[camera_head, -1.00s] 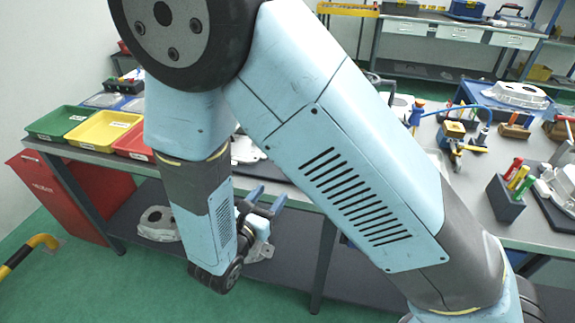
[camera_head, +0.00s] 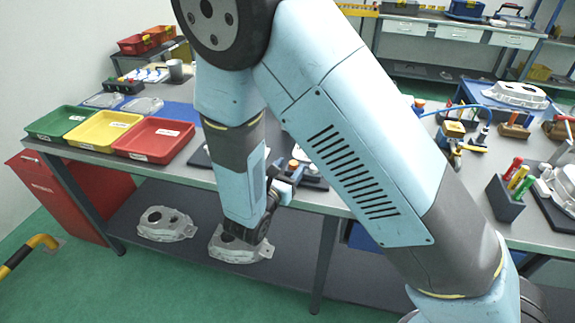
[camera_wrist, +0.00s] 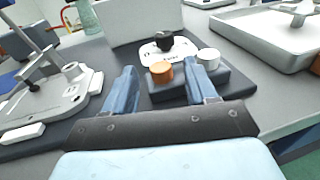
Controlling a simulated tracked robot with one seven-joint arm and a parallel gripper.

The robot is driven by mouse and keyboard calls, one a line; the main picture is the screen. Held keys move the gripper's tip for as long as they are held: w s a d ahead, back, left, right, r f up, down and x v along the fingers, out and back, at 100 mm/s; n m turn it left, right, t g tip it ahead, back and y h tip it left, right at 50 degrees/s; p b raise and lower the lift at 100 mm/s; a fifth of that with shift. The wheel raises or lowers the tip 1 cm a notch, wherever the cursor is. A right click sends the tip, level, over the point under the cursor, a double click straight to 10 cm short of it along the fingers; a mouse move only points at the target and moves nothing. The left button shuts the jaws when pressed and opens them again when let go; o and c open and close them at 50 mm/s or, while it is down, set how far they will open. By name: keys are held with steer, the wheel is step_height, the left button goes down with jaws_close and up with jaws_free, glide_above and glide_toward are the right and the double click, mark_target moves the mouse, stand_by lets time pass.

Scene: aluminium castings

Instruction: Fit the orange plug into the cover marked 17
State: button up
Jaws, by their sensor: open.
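The orange plug (camera_wrist: 161,73) sits upright at the left of a dark block, beside a whitish plug (camera_wrist: 208,57). It also shows small in the head view (camera_head: 293,165). My gripper (camera_wrist: 162,67) is open and empty. In the wrist view its blue fingers frame the orange plug, the right one overlapping the block between the two plugs; I cannot tell how far off the plug is. A grey cast cover (camera_wrist: 62,98) with a raised round boss lies on a dark mat at the left. I can read no 17 on it.
A white plate with a black knob (camera_wrist: 166,42) is behind the plugs. A grey tray (camera_wrist: 255,42) stands at the right. Red (camera_head: 155,139), yellow (camera_head: 104,131) and green trays line the bench's left. Castings (camera_head: 166,224) lie on the lower shelf.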

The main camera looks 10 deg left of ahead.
steer(key=shift+w+d, duration=0.15)
steer(key=shift+w, duration=0.25)
steer(key=shift+c, duration=0.4)
jaws_close()
